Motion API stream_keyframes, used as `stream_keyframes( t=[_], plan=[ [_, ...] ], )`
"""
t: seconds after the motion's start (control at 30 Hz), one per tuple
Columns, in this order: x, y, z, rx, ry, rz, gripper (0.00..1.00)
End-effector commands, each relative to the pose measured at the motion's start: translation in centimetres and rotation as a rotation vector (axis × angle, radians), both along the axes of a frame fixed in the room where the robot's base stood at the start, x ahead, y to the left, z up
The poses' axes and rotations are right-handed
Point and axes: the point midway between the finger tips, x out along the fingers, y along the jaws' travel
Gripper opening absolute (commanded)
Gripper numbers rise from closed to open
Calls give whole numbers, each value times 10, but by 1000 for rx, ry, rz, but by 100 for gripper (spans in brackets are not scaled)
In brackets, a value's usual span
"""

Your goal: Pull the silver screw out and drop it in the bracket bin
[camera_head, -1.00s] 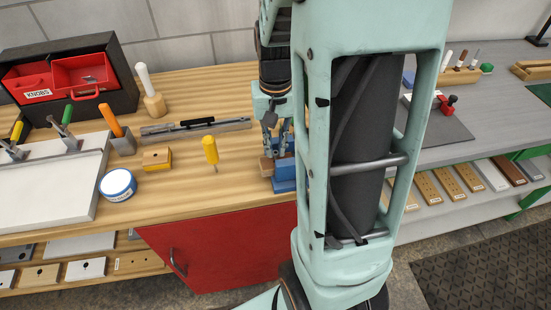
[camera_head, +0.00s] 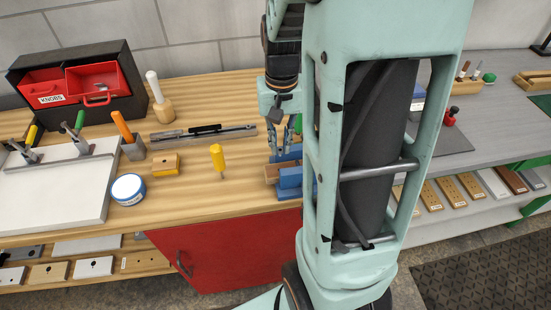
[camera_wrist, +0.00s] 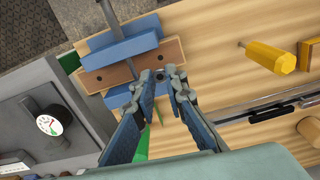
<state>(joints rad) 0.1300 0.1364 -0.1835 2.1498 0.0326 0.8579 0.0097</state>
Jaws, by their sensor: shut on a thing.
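My gripper (camera_wrist: 167,78) has its fingertips close together over the brown wooden board (camera_wrist: 115,72). In the head view my gripper (camera_head: 285,150) is just above the board (camera_head: 271,173). It is shut on a small dark-grey piece (camera_wrist: 160,75), which I take for the silver screw; the fingers hide most of it. The board has dark holes and is clamped in a blue vise (camera_wrist: 125,40). I cannot tell whether the screw is clear of the board. Two red bins stand at the back left; the left one (camera_head: 50,99) reads KNOBS, and the right one (camera_head: 97,99) shows no readable label.
A wooden-based white peg (camera_head: 160,100) stands beside the bins.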

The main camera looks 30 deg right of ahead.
Motion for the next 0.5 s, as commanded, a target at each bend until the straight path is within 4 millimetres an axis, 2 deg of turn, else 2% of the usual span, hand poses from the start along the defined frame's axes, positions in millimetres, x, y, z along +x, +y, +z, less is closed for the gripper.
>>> stream_keyframes(
  t=[0.17,0.4,0.5],
  plan=[
    [28,18,9,-6,1,76,0],
    [89,77,21,-7,2,261,0],
    [104,96,22,-2,2,311,0]
  ],
)
